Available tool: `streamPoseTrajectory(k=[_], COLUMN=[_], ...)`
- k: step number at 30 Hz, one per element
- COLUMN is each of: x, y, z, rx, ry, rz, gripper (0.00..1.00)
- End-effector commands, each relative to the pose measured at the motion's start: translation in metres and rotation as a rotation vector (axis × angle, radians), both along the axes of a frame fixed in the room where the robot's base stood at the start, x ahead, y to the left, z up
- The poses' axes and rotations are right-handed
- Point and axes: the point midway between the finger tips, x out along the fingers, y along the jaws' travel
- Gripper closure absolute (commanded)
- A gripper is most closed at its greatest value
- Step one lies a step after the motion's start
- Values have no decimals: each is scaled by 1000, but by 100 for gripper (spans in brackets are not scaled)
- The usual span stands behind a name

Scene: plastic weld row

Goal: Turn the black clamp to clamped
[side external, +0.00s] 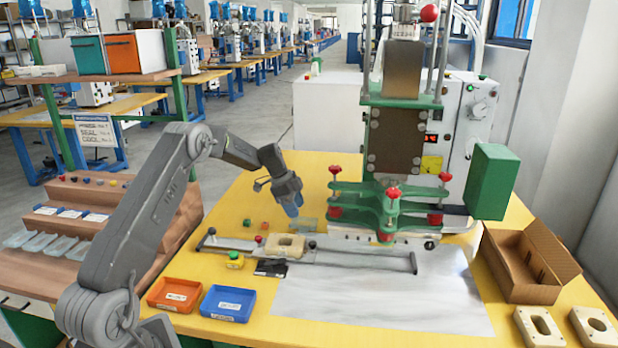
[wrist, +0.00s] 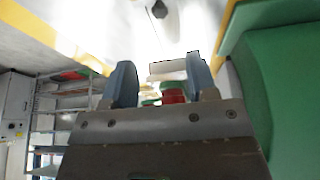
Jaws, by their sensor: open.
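Two black-topped knobs show on the long rail fixture (side external: 345,258) in the side view: one at its left end (side external: 212,231), one at the right of the beige block (side external: 285,246). I cannot tell which is the black clamp, or how its lever is turned. A red knob (side external: 258,239) sits left of the block. My gripper (side external: 293,208) is above and behind the block, fingers pointing down and apart from it. In the wrist view its two blue fingers (wrist: 161,80) are spread, with nothing held; a red piece and a pale block show beyond the gap.
The green press (side external: 390,208) with red knobs stands close right of my gripper. Orange (side external: 174,295) and blue (side external: 227,303) trays lie in front. A yellow-green piece (side external: 235,260) and a black card (side external: 270,268) lie near the rail. A cardboard box (side external: 525,263) is at right.

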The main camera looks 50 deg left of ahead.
Motion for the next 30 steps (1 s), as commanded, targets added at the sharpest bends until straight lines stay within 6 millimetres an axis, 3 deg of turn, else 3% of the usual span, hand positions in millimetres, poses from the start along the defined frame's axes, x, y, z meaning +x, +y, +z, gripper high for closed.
streamPoseTrajectory(k=[2,12,30], x=[-4,-18,25], y=[5,-18,-37], z=[15,11,-100], rx=[3,0,-1], ry=[-2,2,4], rz=[2,405,389], gripper=[47,47,47])
